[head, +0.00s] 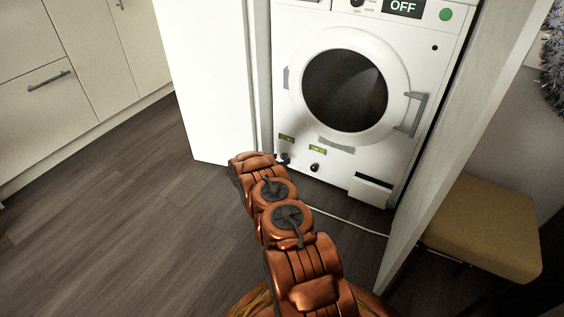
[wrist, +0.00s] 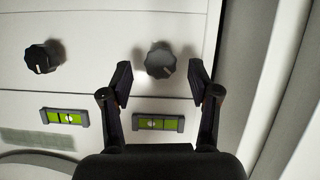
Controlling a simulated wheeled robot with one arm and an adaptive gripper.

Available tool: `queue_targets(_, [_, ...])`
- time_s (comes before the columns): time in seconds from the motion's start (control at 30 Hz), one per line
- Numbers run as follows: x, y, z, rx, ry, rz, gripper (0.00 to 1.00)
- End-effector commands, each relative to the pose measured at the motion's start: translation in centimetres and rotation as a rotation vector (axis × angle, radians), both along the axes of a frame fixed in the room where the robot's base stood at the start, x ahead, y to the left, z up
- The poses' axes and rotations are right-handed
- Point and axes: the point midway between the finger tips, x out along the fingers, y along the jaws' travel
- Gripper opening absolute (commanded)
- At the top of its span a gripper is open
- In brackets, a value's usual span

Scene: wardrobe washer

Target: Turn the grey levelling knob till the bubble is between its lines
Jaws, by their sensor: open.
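The grey levelling knob (wrist: 160,61) is on the washer's white lower front, between my open fingers in the wrist view. My gripper (wrist: 161,82) is open, with a fingertip on each side of the knob and a gap showing on both sides. The level (wrist: 158,123) beside this knob has a green window with a pale bubble near its middle; its exact place against the lines is too small to tell. In the head view this level (head: 287,138) shows just beyond my gripper (head: 284,159), and my arm partly hides the knob area.
A second, black knob (wrist: 42,57) with a white mark and its own level (wrist: 66,118) sit to the left in the wrist view. The washer (head: 437,75) stands between an open white door (head: 208,85) and a side panel (head: 432,150). A yellow stool (head: 487,225) is at right.

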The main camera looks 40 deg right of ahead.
Motion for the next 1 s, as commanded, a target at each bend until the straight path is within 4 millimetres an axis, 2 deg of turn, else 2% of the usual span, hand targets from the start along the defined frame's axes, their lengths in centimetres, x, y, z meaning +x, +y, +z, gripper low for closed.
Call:
queue_targets(0.2, [0.5, -1.4, -0.6, -0.002, -0.004, 0.000, 0.61])
queue_targets(0.57, [0.6, -1.7, -0.6, -0.001, -0.002, 0.002, 0.61])
queue_targets(1.0, [0.6, -1.7, -0.6, -0.001, -0.002, 0.002, 0.17])
